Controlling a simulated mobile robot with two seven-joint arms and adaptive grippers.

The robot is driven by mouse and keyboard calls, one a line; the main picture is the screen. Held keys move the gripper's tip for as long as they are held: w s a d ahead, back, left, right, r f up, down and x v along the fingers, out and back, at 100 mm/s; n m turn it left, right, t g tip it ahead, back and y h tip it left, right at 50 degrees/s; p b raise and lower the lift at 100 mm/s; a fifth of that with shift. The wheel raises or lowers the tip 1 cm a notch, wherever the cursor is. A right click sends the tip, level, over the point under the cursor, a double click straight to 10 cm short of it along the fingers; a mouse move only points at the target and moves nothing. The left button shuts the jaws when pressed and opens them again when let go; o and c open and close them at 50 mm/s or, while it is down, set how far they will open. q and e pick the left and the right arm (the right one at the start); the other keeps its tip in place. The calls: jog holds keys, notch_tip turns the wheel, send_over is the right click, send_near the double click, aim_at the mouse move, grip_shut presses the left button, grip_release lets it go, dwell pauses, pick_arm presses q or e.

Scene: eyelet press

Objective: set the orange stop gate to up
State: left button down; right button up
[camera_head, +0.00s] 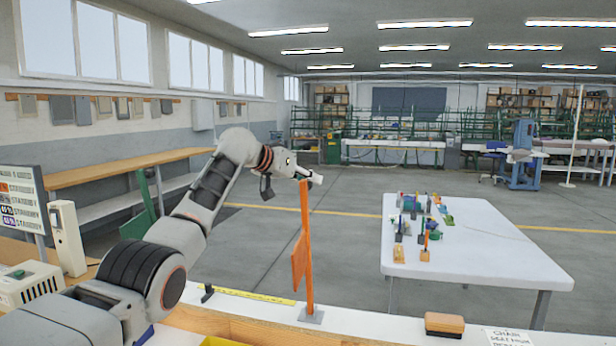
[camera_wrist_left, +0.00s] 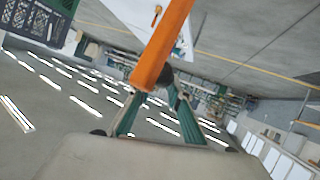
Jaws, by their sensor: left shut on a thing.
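The orange stop gate (camera_head: 307,235) stands on a grey base plate at the edge of the white-topped bench in the head view. Its long orange bar is near upright, and a wider orange plate (camera_head: 299,262) sits low on its left side. My left gripper (camera_head: 308,179) is at the bar's top end and shut on it. In the left wrist view the orange bar (camera_wrist_left: 163,45) runs down from the top edge to between the green fingers (camera_wrist_left: 157,95). The exact finger contact is partly hidden. My right gripper is not in view.
An orange-and-brown block (camera_head: 444,324) and a printed card (camera_head: 510,338) lie on the near bench, right of the gate. A yellow ruler strip (camera_head: 250,294) lies to its left. A white table (camera_head: 480,262) with several small coloured items stands beyond. The floor between is clear.

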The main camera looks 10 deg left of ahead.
pick_arm(q)
jog(key=shift+f, duration=1.05)
jog(key=c, duration=1.8)
grip_release()
jog(key=shift+a, duration=0.1)
jog(key=shift+w, duration=0.1)
jog(key=shift+w+r, duration=0.1)
jog(key=shift+r, duration=0.15)
jog(key=v, duration=1.1)
jog(key=shift+s+a+r, duration=0.2)
jog(key=shift+s, duration=0.1)
